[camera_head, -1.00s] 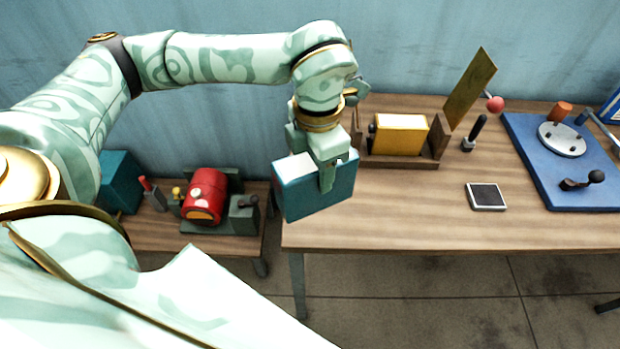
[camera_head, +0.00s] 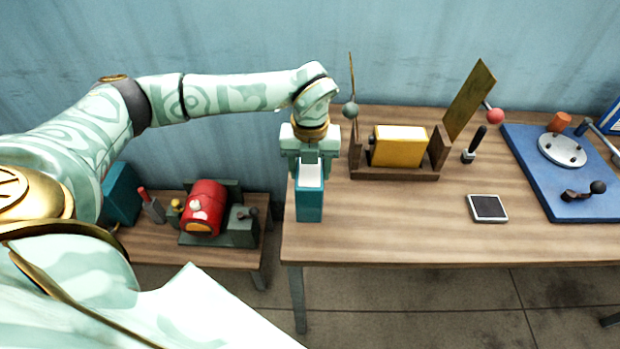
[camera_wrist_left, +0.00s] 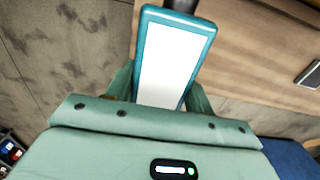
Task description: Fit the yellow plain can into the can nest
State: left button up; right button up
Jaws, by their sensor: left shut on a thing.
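The yellow can (camera_head: 400,147), a plain box shape, sits between the end walls of a brown wooden frame, which looks like the can nest (camera_head: 395,174), on the table. Its underside is hidden, so I cannot tell how it seats. My left gripper (camera_head: 309,168) is shut on a teal can with a white top (camera_head: 309,205), left of the nest and apart from it, near the table's left end. The teal can also shows between the fingers in the left wrist view (camera_wrist_left: 173,65). My right gripper is not in view.
A tilted brass-coloured plate (camera_head: 470,98) and a red-knobbed lever (camera_head: 494,115) stand right of the nest. A dark-topped square pad (camera_head: 487,208) lies in front. A blue board (camera_head: 565,190) fills the right. A red drum (camera_head: 205,208) sits on the low bench. The table's front middle is clear.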

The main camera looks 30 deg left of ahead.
pick_arm(q)
jog(key=w+f, duration=0.1)
jog(key=w+a+f, duration=0.1)
jog(key=f, duration=0.2)
jog(key=shift+w+a+b, duration=0.35)
jog(key=shift+w+a, duration=0.05)
notch_tip(320, 180, down, 3)
jog(key=shift+r, duration=0.2)
jog(key=shift+s, duration=0.1)
jog(key=o, duration=1.5)
